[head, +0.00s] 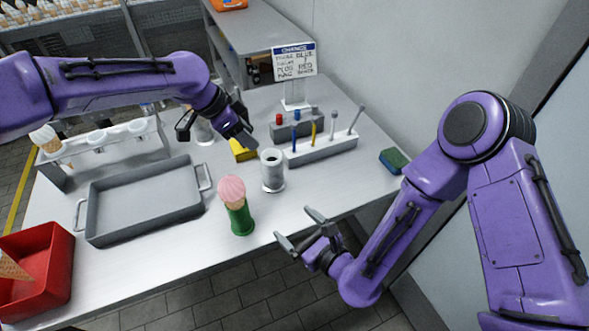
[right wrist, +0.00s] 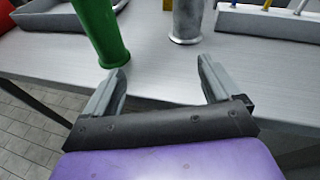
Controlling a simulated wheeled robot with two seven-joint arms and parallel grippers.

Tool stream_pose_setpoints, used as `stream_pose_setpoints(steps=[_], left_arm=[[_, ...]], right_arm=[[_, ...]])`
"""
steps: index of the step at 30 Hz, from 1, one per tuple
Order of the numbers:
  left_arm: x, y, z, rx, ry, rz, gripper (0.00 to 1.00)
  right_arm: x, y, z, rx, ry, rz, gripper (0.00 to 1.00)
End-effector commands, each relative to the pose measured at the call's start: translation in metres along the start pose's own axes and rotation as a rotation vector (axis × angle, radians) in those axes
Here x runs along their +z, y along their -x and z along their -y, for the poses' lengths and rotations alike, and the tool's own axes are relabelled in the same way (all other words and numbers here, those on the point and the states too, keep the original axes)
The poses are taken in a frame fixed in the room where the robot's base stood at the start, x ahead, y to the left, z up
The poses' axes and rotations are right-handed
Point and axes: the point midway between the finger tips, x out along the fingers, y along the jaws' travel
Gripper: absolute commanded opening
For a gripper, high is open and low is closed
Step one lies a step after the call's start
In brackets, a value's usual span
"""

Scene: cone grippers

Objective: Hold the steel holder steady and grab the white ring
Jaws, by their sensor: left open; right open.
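The steel holder (head: 273,182) is a grey upright cylinder on the table, right of the tray; its lower part shows in the right wrist view (right wrist: 186,22). A pale round rim (head: 271,156) with a dark opening is at its top; I cannot tell whether this is the white ring. My left gripper (head: 216,130) is open, up and left of the holder, near a clear jar (head: 203,132). My right gripper (head: 293,224) is open and empty at the table's front edge, in front of the holder; its two fingers show apart in the right wrist view (right wrist: 160,68).
A green holder (head: 240,220) with a pink-topped cone stands front left of the steel holder. A grey tray (head: 145,200), a red bin (head: 60,260) and a cone rack (head: 110,150) are left. Behind are a yellow block (head: 243,150), a tool rack (head: 322,150) and a sign (head: 294,62). A sponge (head: 394,160) lies right.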

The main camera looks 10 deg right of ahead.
Motion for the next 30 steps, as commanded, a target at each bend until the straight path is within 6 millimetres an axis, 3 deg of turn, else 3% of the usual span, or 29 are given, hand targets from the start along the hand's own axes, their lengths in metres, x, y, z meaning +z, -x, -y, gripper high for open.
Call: stream_pose_setpoints(steps=[1, 3, 6, 10, 14, 17, 25, 30], left_arm=[[0.000, 0.000, 0.000, 0.000, 0.000, 0.000, 0.43], [0.000, 0.000, 0.000, 0.000, 0.000, 0.000, 0.43], [0.000, 0.000, 0.000, 0.000, 0.000, 0.000, 0.43], [0.000, 0.000, 0.000, 0.000, 0.000, 0.000, 0.43], [0.000, 0.000, 0.000, 0.000, 0.000, 0.000, 0.43], [0.000, 0.000, 0.000, 0.000, 0.001, 0.000, 0.43], [0.000, 0.000, 0.000, 0.000, 0.000, 0.000, 0.43], [0.001, 0.000, 0.000, 0.000, 0.001, 0.000, 0.43]], right_arm=[[0.029, -0.013, 0.001, 0.021, -0.137, 0.097, 0.90], [0.066, -0.033, 0.011, 0.075, -0.283, 0.218, 0.90], [0.085, -0.060, 0.044, 0.109, -0.247, 0.275, 0.90], [0.083, -0.074, 0.071, 0.107, -0.148, 0.262, 0.90], [0.075, -0.079, 0.078, 0.107, -0.115, 0.251, 0.90], [0.060, -0.083, 0.076, 0.108, -0.115, 0.248, 0.90], [-0.002, -0.097, 0.067, 0.108, -0.116, 0.247, 0.90], [0.013, -0.137, 0.063, 0.110, -0.111, 0.252, 0.90]])
